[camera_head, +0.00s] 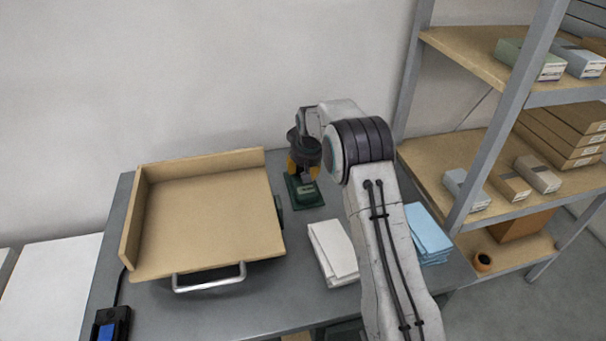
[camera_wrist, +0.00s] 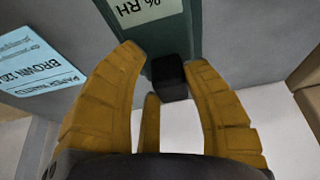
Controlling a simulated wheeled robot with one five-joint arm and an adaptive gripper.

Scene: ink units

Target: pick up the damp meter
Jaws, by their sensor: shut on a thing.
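The damp meter (camera_head: 304,193) is a dark green block with a pale label. In the head view it is toward the back of the grey table, right of the wooden tray. In the wrist view its green body (camera_wrist: 193,22) carries a label reading "% RH", and a black block-shaped part juts out toward my gripper. My gripper (camera_head: 303,174), with ochre fingers, comes down on the meter from above. In the wrist view the fingers (camera_wrist: 165,62) are on both sides of the black part, shut on the meter. I cannot tell whether the meter touches the table.
A wooden tray (camera_head: 138,225) with a metal handle fills the left of the grey table. White folded sheets (camera_head: 332,252) and a blue stack (camera_head: 426,236) lie nearer, on either side of my arm. Shelving with boxes (camera_head: 538,175) stands right. A wall is close behind.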

